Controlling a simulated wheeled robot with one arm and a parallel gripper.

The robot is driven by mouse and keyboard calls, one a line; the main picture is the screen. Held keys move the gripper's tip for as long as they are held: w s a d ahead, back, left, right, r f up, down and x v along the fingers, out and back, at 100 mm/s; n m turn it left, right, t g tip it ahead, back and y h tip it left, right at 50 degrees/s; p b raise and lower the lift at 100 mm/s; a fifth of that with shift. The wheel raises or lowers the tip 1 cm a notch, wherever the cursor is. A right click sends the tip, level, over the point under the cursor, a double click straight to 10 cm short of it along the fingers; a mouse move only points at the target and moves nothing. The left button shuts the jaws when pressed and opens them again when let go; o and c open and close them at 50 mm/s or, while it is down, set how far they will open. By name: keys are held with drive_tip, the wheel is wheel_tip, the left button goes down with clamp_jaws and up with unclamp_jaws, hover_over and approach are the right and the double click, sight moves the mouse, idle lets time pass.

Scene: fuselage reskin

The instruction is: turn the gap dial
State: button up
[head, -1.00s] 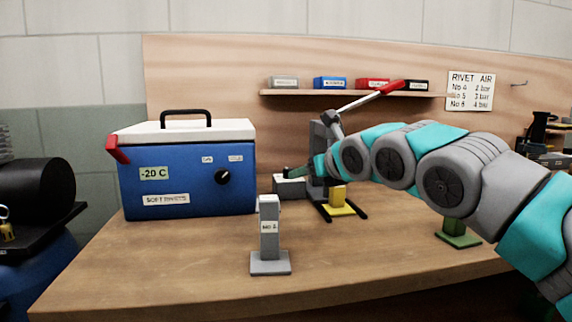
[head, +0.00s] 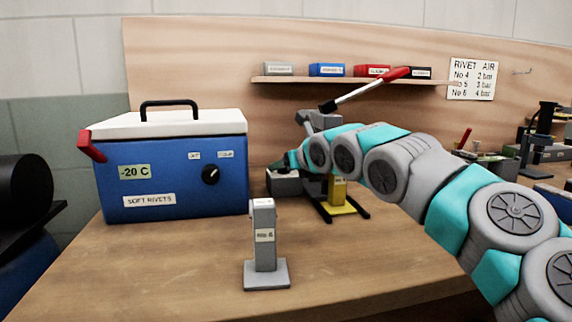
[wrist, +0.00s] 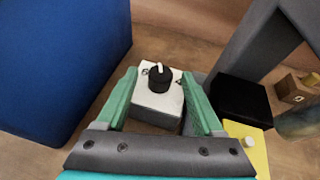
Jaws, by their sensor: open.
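A small light-grey box (head: 285,184) stands on the bench right of the blue cooler. In the wrist view it carries a black dial (wrist: 159,79) with a white pointer line on its pale top, which I take as the gap dial. My gripper (wrist: 158,76) is open, with one green finger on each side of the dial and box. Neither finger visibly touches the dial; their height against it is hard to tell. In the head view my gripper (head: 284,166) is just above the box, and the dial is hidden.
The blue cooler (head: 125,190) with another black knob (head: 211,174) stands close on the left. A grey press (head: 318,123) with a red-handled lever and yellow base (head: 338,208) stands close on the right. A grey stand (head: 265,240) is in front.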

drive_tip(key=shift+w+a+f, duration=0.15)
drive_tip(key=shift+w, duration=0.15)
drive_tip(key=shift+c, duration=0.3)
clamp_jaws()
